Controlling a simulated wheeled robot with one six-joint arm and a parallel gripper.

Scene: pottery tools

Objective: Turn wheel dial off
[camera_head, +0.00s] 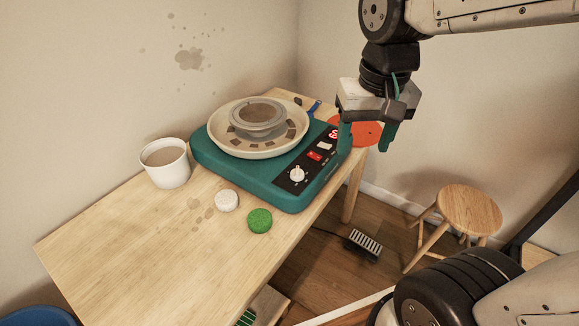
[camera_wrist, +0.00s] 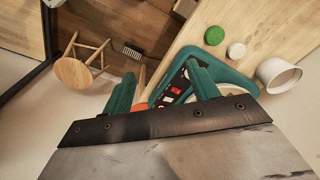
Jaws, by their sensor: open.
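The teal pottery wheel (camera_head: 250,185) stands on the wooden table with a round pan and wheel head (camera_head: 258,115) on top. Its black front panel carries a white dial (camera_head: 297,174) at the near end, a red switch (camera_head: 314,156), a pale button and a lit red display (camera_head: 334,134). The dial's pointer setting is too small to read. My gripper (camera_head: 366,141) is open and empty, in the air beyond the panel's far end and above the dial's height. In the wrist view, my fingers (camera_wrist: 160,72) partly cover the panel, and I cannot make out the dial.
A white bucket (camera_head: 166,165), a white round piece (camera_head: 227,201) and a green sponge-like disc (camera_head: 260,220) sit left of and before the wheel. An orange-red disc (camera_head: 367,132) lies behind my gripper. A stool (camera_head: 468,211) and a pedal (camera_head: 364,245) stand on the floor. The table's near left is clear.

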